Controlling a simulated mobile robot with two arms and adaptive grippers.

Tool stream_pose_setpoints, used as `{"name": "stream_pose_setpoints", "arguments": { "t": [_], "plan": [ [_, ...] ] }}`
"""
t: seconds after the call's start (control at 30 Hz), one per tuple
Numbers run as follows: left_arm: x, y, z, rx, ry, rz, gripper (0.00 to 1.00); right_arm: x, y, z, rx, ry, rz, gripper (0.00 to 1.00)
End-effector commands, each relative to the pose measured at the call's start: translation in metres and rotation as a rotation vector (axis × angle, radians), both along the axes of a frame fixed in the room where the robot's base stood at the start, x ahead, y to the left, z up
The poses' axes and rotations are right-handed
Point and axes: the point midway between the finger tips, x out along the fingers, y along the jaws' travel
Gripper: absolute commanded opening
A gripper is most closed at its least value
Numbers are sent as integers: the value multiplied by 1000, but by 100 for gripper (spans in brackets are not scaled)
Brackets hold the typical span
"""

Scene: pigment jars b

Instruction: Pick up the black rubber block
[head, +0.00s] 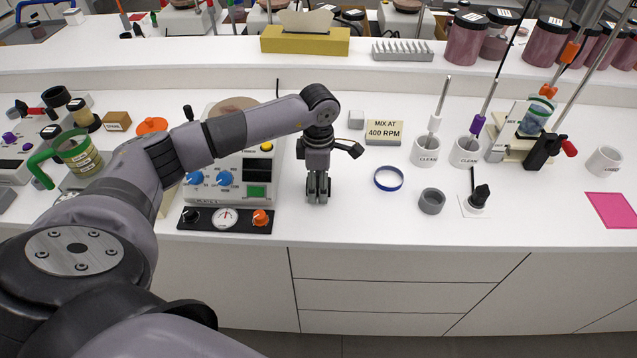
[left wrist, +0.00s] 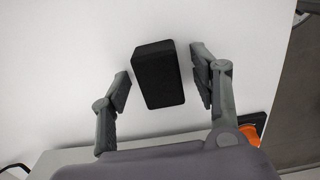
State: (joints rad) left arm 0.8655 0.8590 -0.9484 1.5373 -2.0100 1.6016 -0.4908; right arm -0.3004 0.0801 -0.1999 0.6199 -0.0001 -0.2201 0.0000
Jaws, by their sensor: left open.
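The black rubber block (left wrist: 158,75) lies on the white counter in the left wrist view, between the two fingers of my left gripper (left wrist: 160,83). The fingers are spread, with a gap on each side of the block. In the head view my left gripper (head: 318,190) points down at the counter, right of the mixing machine. The block cannot be made out there, hidden by the gripper. My right gripper is in neither view.
The machine with the gauge panel (head: 225,218) stands close left of the gripper. To the right are a blue ring (head: 388,179), a grey cup (head: 431,201) and a "MIX AT 400 RPM" sign (head: 384,132). The counter's front edge is near. A pink sheet (head: 612,209) lies far right.

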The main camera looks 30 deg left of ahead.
Motion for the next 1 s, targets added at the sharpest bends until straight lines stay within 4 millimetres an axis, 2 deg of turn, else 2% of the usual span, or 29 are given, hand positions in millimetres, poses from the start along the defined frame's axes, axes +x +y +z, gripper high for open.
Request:
{"name": "stream_pose_setpoints", "arguments": {
  "t": [0.17,0.9,1.0],
  "plan": [
    [0,0,0,0,0,0,57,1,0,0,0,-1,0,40],
    [0,0,0,0,0,0,7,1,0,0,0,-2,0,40],
    [0,0,1,0,0,0,4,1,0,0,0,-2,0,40]
  ]
}}
